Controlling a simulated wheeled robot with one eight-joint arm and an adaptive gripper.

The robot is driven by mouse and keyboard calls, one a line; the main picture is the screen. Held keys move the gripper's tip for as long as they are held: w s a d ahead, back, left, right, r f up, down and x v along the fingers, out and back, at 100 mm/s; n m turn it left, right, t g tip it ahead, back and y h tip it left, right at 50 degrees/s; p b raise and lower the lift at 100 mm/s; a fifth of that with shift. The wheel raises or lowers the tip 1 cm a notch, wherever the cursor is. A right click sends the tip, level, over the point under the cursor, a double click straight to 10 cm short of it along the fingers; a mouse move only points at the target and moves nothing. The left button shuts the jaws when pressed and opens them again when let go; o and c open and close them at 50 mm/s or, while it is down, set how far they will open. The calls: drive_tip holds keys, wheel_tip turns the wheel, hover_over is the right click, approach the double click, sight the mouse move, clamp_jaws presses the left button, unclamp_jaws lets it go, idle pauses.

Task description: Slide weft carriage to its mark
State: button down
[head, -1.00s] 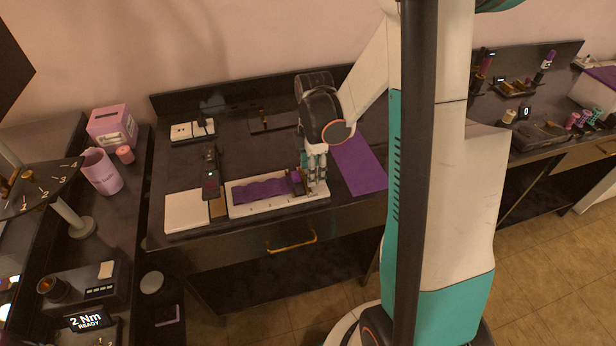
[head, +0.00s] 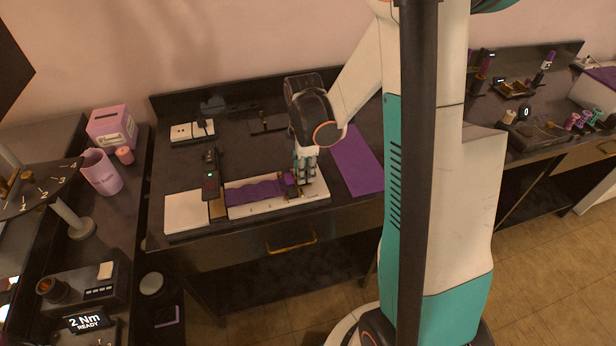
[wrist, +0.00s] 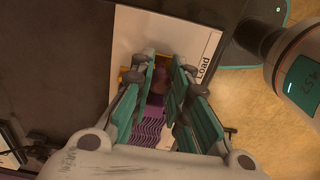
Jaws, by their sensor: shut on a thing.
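The weft carriage (head: 289,186) is a small dark and brass block on a white board (head: 312,195) with a purple wavy woven strip (head: 255,191). It sits at the right end of the strip. My gripper (head: 303,178) points down at the carriage and is shut on it. In the wrist view, my gripper's teal-padded fingers (wrist: 162,82) stand on both sides of the carriage's dark rounded knob (wrist: 160,84), with brass parts beside it. The word "Load" is printed on the board near its end. The fingers partly hide the carriage, and I cannot make out its mark.
A white pad (head: 186,211) and a dark device with a green light (head: 211,184) are left of the board. A purple mat (head: 356,164) lies to the right. A socket plate (head: 191,131) is at the back. The front table edge runs close to the board.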

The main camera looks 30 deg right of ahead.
sight(289, 176)
drive_tip(key=shift+w+a, duration=0.2)
drive_tip(key=shift+a, duration=0.55)
drive_tip(key=shift+w+a, duration=0.2)
drive_tip(key=shift+a, duration=0.5)
drive_tip(key=shift+w+a, duration=0.2)
drive_tip(key=shift+a, duration=0.55)
drive_tip(key=c, duration=1.3)
unclamp_jaws()
drive_tip(key=shift+r+p, duration=2.2)
drive_tip(key=shift+r, duration=1.3)
